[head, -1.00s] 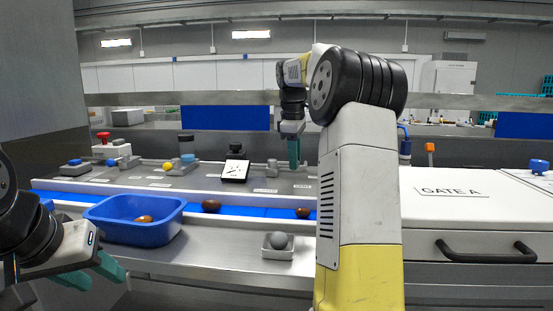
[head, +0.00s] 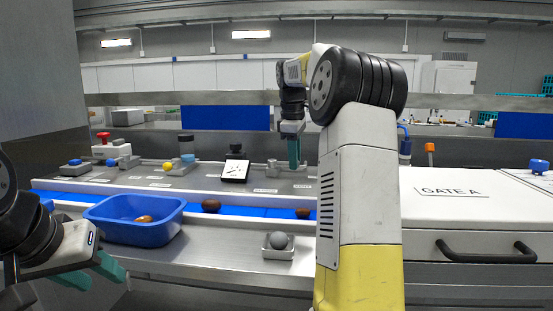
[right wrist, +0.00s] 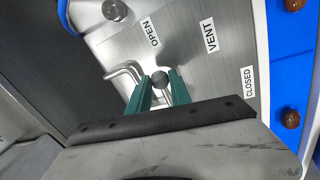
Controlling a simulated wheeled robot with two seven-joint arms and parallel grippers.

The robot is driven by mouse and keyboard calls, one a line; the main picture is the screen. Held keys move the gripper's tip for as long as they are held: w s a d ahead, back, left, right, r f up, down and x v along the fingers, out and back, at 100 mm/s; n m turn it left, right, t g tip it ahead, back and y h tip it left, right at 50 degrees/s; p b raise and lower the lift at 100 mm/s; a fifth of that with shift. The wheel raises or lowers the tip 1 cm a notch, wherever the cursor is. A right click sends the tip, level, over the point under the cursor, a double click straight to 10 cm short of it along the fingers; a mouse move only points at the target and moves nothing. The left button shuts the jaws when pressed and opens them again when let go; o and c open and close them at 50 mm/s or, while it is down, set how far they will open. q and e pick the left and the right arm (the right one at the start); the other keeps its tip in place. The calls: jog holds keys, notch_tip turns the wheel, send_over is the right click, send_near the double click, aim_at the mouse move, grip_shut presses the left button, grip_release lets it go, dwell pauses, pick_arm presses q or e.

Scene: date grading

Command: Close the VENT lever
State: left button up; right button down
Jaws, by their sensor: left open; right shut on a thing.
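The OPEN label (right wrist: 149,32), VENT label (right wrist: 209,36) and CLOSED label (right wrist: 249,82) are on that panel. The knob is nearer OPEN than CLOSED. In the head view my right gripper (head: 293,152) points down at the panel's right end, partly beside my arm. My left gripper (head: 92,272) is open and empty at lower left.
A blue bin (head: 120,236) holds a brown date. Dates lie on the blue belt (head: 250,211). A small tray (head: 290,252) holds a grey ball. A black-and-white display (head: 235,171) stands on the panel. The GATE A cover (head: 450,215) with a black handle is at right.

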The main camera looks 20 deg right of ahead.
jog(key=shift+s, duration=0.1)
dwell(0.4)
jog(key=m, duration=0.1)
jog(key=s+a+m, duration=0.1)
jog(key=m, duration=0.1)
jog(key=s+m, duration=0.1)
jog(key=shift+a+g, duration=0.3)
jog(key=shift+a, duration=0.1)
jog(key=a+m, duration=0.1)
jog(key=m, duration=0.1)
jog(key=s+a+m, duration=0.1)
jog(key=m, duration=0.2)
jog(key=shift+a+g+h, duration=0.2)
jog(key=shift+g+h, duration=0.2)
jog(key=a+m, duration=0.1)
jog(key=m, duration=0.1)
jog(key=a+m+g, duration=0.1)
jog(key=m, duration=0.1)
jog(key=shift+s+a, duration=0.15)
jog(key=shift+a, duration=0.2)
jog(key=shift+w+a+m+g, duration=0.2)
jog(key=shift+a+m, duration=0.45)
jog(key=shift+m, duration=0.6)
jog(key=shift+w+a+m+g, duration=0.1)
jog(key=shift+w+a+m, duration=0.15)
jog(key=shift+a+m, duration=0.7)
jog(key=shift+d+m, duration=0.35)
jog(key=shift+m, duration=0.05)
jog(key=c, duration=1.2)
grip_release()
